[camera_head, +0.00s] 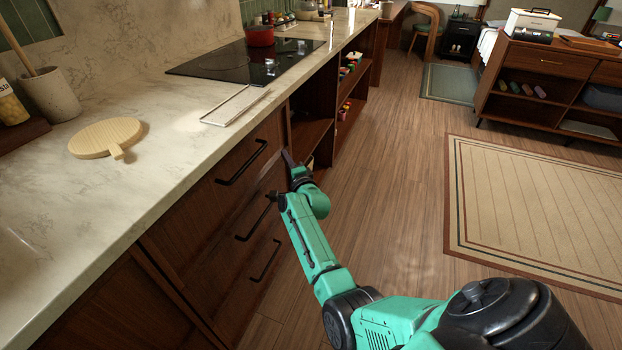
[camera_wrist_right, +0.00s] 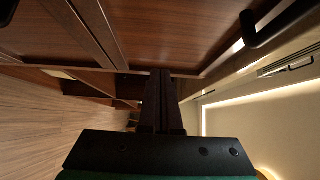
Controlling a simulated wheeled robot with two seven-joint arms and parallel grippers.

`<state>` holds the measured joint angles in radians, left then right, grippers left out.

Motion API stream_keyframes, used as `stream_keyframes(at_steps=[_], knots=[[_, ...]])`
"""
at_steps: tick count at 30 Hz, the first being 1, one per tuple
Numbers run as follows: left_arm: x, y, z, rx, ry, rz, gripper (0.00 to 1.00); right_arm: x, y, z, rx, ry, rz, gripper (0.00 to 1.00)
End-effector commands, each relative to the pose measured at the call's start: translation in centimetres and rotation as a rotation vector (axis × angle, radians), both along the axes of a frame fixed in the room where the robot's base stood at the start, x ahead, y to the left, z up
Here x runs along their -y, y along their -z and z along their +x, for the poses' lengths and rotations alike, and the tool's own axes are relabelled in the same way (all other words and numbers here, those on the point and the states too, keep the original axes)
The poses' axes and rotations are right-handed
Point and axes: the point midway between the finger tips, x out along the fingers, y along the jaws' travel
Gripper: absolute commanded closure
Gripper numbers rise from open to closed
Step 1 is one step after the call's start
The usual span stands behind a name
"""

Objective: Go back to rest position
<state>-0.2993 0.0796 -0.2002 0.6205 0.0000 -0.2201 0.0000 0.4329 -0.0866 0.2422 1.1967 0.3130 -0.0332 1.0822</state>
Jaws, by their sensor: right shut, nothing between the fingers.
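My right gripper (camera_head: 288,158) is at the end of my green arm, in front of the open shelf section beside the drawers in the head view. In the right wrist view the right gripper (camera_wrist_right: 161,75) has its two dark fingers together, with nothing between them. It is close to the dark wooden cabinet fronts, and whether it touches them is unclear. My left gripper is not in view.
The marble counter (camera_head: 170,170) holds a round wooden board (camera_head: 105,136), a cooktop (camera_head: 245,62) and a red pot (camera_head: 260,36). Drawer handles (camera_head: 241,163) stick out near my right forearm. The wooden floor (camera_head: 385,210) to the right is clear, with a beige rug (camera_head: 540,205) beyond.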

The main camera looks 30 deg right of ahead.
Motion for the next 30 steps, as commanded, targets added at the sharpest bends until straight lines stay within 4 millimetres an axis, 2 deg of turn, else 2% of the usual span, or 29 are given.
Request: stream_keyframes(at_steps=[4, 13, 17, 23, 26, 29, 30], knots=[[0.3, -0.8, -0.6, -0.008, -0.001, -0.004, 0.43, -0.4, -0.1, -2.5, -0.002, 0.001, 0.001, 1.0], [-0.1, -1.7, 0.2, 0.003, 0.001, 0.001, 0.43, -1.4, 0.2, -8.7, -0.005, 0.002, 0.001, 1.0], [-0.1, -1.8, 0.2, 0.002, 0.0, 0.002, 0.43, -1.6, 0.2, -9.9, -0.003, 0.001, 0.001, 1.0], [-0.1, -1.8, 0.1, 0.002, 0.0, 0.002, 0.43, -1.7, 0.3, -10.0, -0.009, -0.001, -0.004, 1.0], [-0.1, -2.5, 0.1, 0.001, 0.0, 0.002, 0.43, -2.7, 2.6, -10.3, -0.085, -0.031, -0.064, 1.0], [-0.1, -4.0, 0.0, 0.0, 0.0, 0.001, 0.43, -5.1, 8.5, -12.0, -0.268, -0.122, -0.227, 1.0], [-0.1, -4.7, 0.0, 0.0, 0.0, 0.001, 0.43, -6.1, 11.6, -13.4, -0.361, -0.178, -0.316, 1.0]])
